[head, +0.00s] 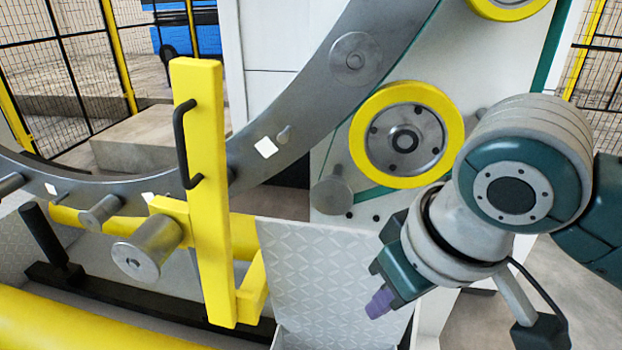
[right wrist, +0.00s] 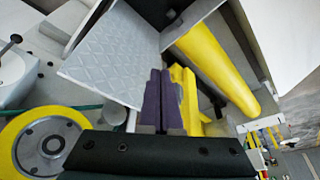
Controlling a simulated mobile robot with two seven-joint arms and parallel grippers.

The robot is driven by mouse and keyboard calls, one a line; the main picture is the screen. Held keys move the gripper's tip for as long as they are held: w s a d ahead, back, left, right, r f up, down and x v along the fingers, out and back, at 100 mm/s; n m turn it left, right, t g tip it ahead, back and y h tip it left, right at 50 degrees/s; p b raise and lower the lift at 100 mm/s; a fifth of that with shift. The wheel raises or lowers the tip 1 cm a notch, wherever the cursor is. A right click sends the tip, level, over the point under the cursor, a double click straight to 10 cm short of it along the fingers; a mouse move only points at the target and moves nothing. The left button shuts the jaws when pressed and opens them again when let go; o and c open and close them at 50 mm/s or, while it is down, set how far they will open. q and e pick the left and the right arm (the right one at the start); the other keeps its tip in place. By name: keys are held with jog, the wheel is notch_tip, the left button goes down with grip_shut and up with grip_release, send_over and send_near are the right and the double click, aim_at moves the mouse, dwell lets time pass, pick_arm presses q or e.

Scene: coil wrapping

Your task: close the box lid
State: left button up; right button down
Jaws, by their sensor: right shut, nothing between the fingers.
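The box lid (head: 325,275) is a light grey panel with a diamond pattern. It stands raised in the lower middle of the head view, and its lower edge is partly cut off. In the right wrist view the lid (right wrist: 115,60) shows at the upper left, beyond my fingers. My right gripper (head: 380,303) is beside the lid's right edge in the head view, with its purple fingers shut and empty. The fingers (right wrist: 160,105) also show in the right wrist view; I cannot tell whether they touch the lid. My left gripper is not in view.
A yellow upright post (head: 205,190) with a black handle stands left of the lid. A large grey ring (head: 300,105) curves behind it. A yellow-rimmed roller (head: 407,135) sits above my right gripper. A yellow bar (head: 90,325) lies at the lower left.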

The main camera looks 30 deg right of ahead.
jog(key=w+d+r+m+h+b, duration=0.3)
jog(key=w+d+m+b, duration=0.45)
jog(key=w+d, duration=0.8)
jog(key=shift+s+d+f+b, duration=0.15)
jog(key=shift+s+d+f, duration=0.1)
jog(key=shift+f, duration=1.3)
jog(key=shift+s+d+f+b, duration=0.1)
jog(key=shift+s+d+f, duration=0.1)
jog(key=shift+f, duration=1.3)
jog(key=shift+s+d+f+b, duration=0.15)
jog(key=shift+d+f, duration=0.1)
jog(key=shift+f, duration=1.3)
jog(key=shift+s+a, duration=0.1)
jog(key=shift+s, duration=0.05)
